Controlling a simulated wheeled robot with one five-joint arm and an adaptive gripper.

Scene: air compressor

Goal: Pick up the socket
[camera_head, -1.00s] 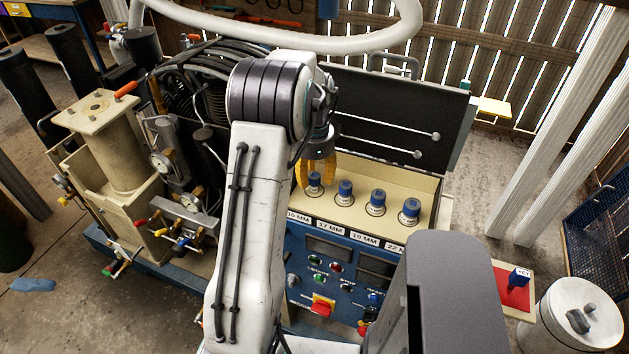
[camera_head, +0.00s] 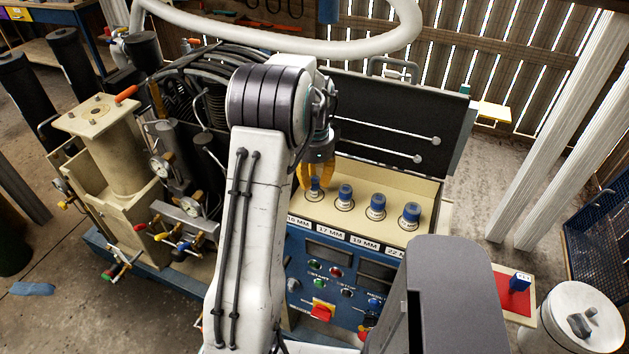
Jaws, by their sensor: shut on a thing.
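Several blue-topped sockets stand in a row on the cream shelf (camera_head: 428,211) of the compressor panel. The leftmost socket (camera_head: 315,186) is by the label that reads about 16 MM, partly hidden by my gripper. The others are the 17 MM socket (camera_head: 345,196), the 19 MM socket (camera_head: 376,206) and the 22 MM socket (camera_head: 410,215). My gripper (camera_head: 315,184), with yellow fingers, points down and is shut on the leftmost socket. I cannot tell whether that socket is clear of the shelf.
A black lid panel (camera_head: 385,120) with two rods stands behind the shelf. A blue control panel (camera_head: 335,280) with buttons and a red switch is below. A red pad (camera_head: 514,300) with a blue block (camera_head: 520,281) lies at right, beside a white drum (camera_head: 572,315).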

